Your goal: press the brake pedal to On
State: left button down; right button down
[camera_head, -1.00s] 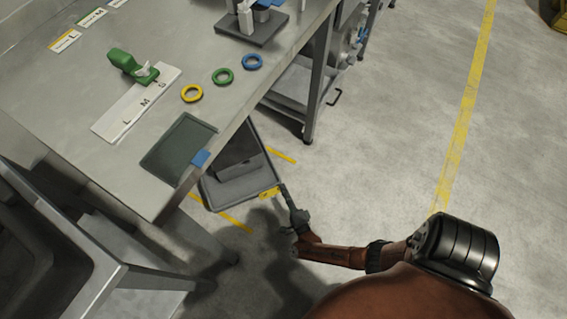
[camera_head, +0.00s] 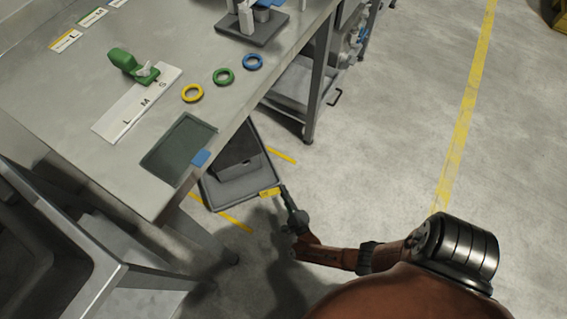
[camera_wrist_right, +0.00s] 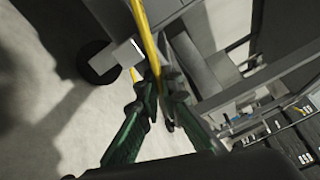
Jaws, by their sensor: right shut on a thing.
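A low grey platform with a raised rim (camera_head: 235,203) shows on the floor under the table edge. A dark block-like piece (camera_head: 235,150) stands on it; the table hides part of it. A small yellow tag (camera_head: 269,192) is on the platform's near right corner. I cannot tell for certain which part is the brake pedal. My right gripper (camera_head: 284,188) is down beside that corner, close to the tag. In the right wrist view its green fingers (camera_wrist_right: 160,88) are close together, with a yellow strip (camera_wrist_right: 147,32) beyond the tips. What they hold is unclear. My left gripper is out of view.
The steel table (camera_head: 100,150) carries a green tool (camera_head: 125,65), a size strip (camera_head: 135,105), a yellow ring (camera_head: 192,93), a green ring (camera_head: 223,76), a blue ring (camera_head: 253,62) and a dark pad (camera_head: 178,145). The floor at the right (camera_head: 390,130) is clear.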

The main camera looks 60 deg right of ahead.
jog(key=c, duration=2.1)
grip_release()
jog(key=v, duration=1.2)
jog(key=shift+f, duration=0.1)
